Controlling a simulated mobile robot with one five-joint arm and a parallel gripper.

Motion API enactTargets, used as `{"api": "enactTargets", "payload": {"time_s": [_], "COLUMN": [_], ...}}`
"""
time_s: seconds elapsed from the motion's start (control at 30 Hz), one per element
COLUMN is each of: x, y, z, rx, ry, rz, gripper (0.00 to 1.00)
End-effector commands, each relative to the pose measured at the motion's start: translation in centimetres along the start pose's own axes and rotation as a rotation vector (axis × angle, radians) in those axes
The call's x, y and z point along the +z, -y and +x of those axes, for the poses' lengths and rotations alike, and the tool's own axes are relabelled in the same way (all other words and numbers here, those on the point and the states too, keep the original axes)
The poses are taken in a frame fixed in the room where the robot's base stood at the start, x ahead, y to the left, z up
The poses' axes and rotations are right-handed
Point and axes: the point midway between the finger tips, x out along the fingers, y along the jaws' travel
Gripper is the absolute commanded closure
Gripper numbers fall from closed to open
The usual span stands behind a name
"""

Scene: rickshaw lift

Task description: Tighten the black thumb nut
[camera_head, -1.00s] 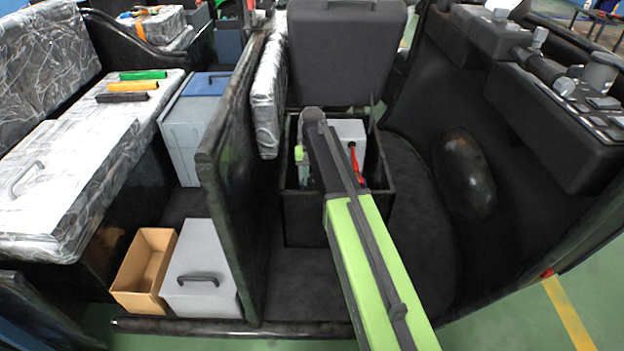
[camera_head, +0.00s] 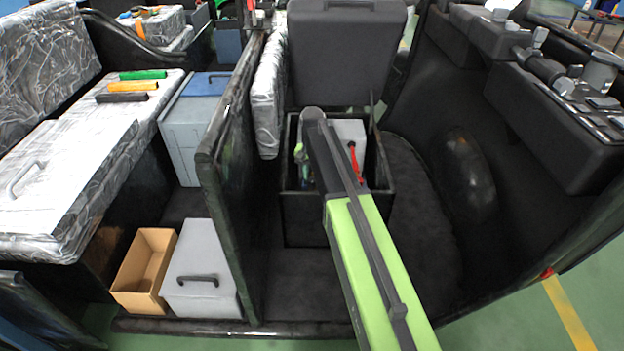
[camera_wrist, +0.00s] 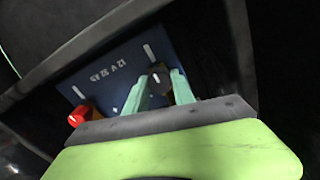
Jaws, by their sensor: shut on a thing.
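In the wrist view, the black thumb nut (camera_wrist: 159,78) sits on top of a dark blue battery (camera_wrist: 115,62) marked "12 V 32 Ah". My gripper (camera_wrist: 160,84) has its two teal fingers on either side of the nut and is shut on it. In the head view, my arm reaches down into an open black box (camera_head: 310,220).
A red cap (camera_wrist: 78,116) stands on the battery left of my fingers. The head view shows a red cable (camera_head: 354,160) and a white block (camera_head: 348,130) inside the box. A raised black seat (camera_head: 345,55) is behind, and a dark partition (camera_head: 228,190) is on the left.

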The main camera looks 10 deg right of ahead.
Motion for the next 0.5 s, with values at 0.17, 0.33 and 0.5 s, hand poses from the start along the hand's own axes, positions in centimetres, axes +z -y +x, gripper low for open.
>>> {"api": "enactTargets", "payload": {"time_s": [0.17,0.33,0.5], "x": [-0.10,-0.06,-0.04], "y": [0.04,0.01,-0.01], "z": [-0.01,0.00,-0.26], "rx": [-0.002,-0.001,-0.001], "ry": [-0.003,-0.001,-0.001], "rz": [0.001,0.000,0.000], "gripper": [0.61,0.61,0.61]}}
